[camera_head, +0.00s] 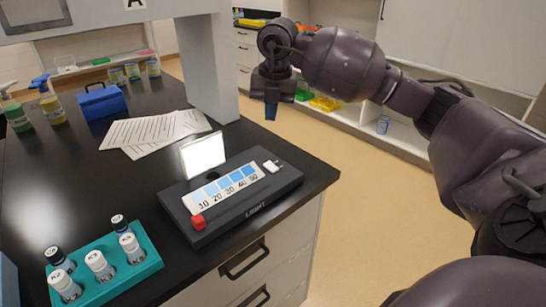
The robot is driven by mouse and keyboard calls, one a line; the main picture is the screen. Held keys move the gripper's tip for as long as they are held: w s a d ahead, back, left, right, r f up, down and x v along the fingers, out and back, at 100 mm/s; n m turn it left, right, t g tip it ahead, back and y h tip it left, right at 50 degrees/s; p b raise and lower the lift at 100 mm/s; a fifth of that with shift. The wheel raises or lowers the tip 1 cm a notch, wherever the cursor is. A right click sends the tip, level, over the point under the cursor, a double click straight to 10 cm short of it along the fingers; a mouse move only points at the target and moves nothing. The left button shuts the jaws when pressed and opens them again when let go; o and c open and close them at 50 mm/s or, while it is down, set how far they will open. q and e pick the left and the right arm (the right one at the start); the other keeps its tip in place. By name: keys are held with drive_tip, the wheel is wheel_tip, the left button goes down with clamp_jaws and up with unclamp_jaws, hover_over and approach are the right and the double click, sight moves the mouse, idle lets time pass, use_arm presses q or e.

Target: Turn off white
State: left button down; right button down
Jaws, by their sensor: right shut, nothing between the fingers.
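A red piece (198,221) is at the left end, beside a blue-shaded strip (228,188) numbered from 10 to 50. My right gripper (271,110) points down, shut and empty, above and behind the box's right end, apart from it. My left gripper is not in view.
A teal rack (150,262) with several capped vials stands at the front left. Printed papers (155,130), a blue case (102,102) and spray bottles (48,103) lie farther back. A grey post (208,70) rises behind the box. Floor is open to the right.

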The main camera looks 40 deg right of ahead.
sight(269, 164)
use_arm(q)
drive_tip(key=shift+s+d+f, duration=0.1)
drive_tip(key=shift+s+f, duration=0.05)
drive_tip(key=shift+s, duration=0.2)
use_arm(e)
drive_tip(key=shift+s+d+m, duration=0.1)
drive_tip(key=shift+d+m, duration=0.05)
drive_tip(key=shift+m, duration=2)
drive_tip(key=shift+s+d+m, duration=0.1)
drive_tip(key=shift+m, duration=2.05)
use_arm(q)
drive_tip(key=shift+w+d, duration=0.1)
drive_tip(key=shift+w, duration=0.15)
